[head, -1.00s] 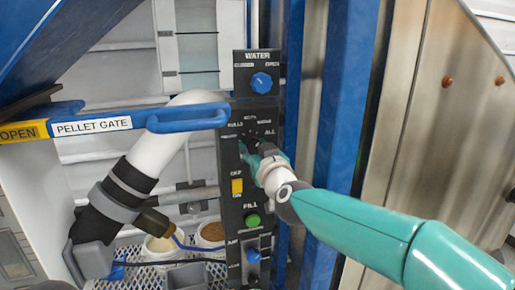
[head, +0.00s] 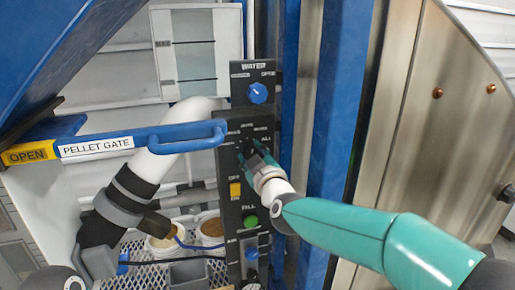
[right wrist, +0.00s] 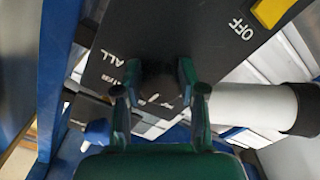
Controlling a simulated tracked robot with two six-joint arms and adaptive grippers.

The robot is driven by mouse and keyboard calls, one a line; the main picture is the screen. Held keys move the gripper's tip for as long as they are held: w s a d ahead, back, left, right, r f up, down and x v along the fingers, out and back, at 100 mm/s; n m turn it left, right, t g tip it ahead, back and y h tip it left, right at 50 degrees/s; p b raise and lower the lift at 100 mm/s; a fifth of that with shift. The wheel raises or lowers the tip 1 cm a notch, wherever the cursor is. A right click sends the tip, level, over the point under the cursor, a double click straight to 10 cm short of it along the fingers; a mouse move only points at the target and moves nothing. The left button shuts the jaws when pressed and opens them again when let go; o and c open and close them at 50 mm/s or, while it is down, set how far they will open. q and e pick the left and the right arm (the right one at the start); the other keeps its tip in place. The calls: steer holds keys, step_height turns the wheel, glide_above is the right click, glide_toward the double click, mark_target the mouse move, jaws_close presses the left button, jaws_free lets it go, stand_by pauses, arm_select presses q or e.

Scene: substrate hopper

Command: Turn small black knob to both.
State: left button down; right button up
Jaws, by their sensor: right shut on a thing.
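The small black knob (head: 245,148) sits on the black control panel (head: 233,203), inside a ring of white labels that includes ALL. My right gripper (head: 256,156) reaches it from the lower right and is shut on it, hiding much of it. In the right wrist view the dark knob (right wrist: 160,73) lies between the two green fingers (right wrist: 158,80), with ALL on one side. The knob's pointer is too dark to read.
The blue WATER knob (head: 258,93) is above, and the yellow OFF/ON switch (head: 235,190) and green FILL button (head: 251,221) are below. The blue pellet gate handle (head: 180,136) juts out to the left. A blue post (head: 340,120) stands to the right.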

steer(key=shift+d+r+n, duration=0.1)
steer(key=shift+r+n, duration=0.35)
steer(key=shift+n, duration=0.15)
steer(key=shift+p, duration=0.3)
steer(key=o, duration=1.1)
steer(key=shift+w+f, duration=0.1)
steer(key=shift+f, duration=0.05)
steer(key=shift+o, duration=0.3)
steer(key=shift+f, duration=0.2)
steer(key=v, duration=1.2)
